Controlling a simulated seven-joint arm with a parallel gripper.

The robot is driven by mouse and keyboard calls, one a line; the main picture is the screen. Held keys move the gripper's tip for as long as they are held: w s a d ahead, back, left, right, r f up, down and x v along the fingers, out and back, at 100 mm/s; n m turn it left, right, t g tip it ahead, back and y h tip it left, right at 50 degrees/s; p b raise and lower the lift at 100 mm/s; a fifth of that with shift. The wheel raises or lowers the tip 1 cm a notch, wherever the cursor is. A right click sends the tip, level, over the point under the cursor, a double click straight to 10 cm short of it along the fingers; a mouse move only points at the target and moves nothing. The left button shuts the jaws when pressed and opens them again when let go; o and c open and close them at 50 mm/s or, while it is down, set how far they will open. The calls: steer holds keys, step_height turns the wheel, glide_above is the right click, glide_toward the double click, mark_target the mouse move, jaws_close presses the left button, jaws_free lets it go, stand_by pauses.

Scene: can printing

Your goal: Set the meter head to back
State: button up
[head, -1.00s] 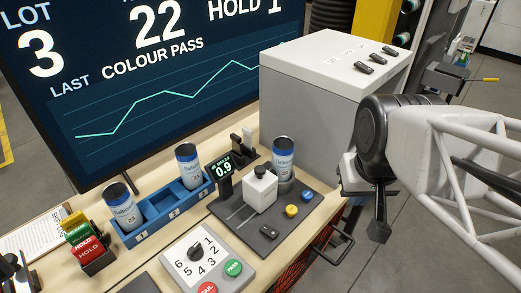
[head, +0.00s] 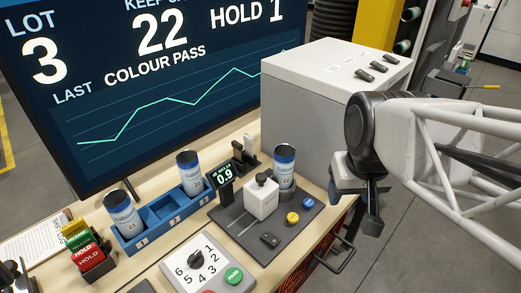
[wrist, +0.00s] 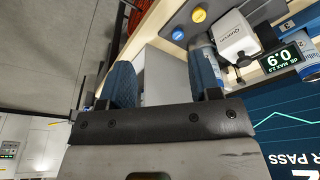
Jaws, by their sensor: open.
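The meter head, a white block (head: 262,200) with a black knob on top, sits on a dark grey plate (head: 240,238) with a slot in it. A blue-and-white can (head: 284,165) stands upright just behind it. The meter's small display (head: 223,176) reads 0.9. In the wrist view the white meter head (wrist: 236,38) is at the upper right, with the display (wrist: 282,58) beside it. My gripper (head: 360,205) hangs in the air right of the plate, apart from it. In the wrist view my gripper (wrist: 163,82) is open, with nothing seen between its blue fingers.
A blue rack (head: 165,212) with two cans stands left of the meter. A dial panel (head: 205,262) lies in front. A grey cabinet (head: 310,100) stands behind.

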steer(key=w+a+n+g, duration=0.1)
steer(key=w+a+n, duration=0.1)
steer(key=w+a, duration=0.65)
steer(key=n+g, duration=0.1)
steer(key=n, duration=0.1)
glide_above(261, 176)
steer(key=shift+f, duration=0.6)
steer(key=shift+f, duration=0.15)
steer(key=shift+f, duration=3.75)
steer(key=shift+c, duration=0.3)
jaws_close()
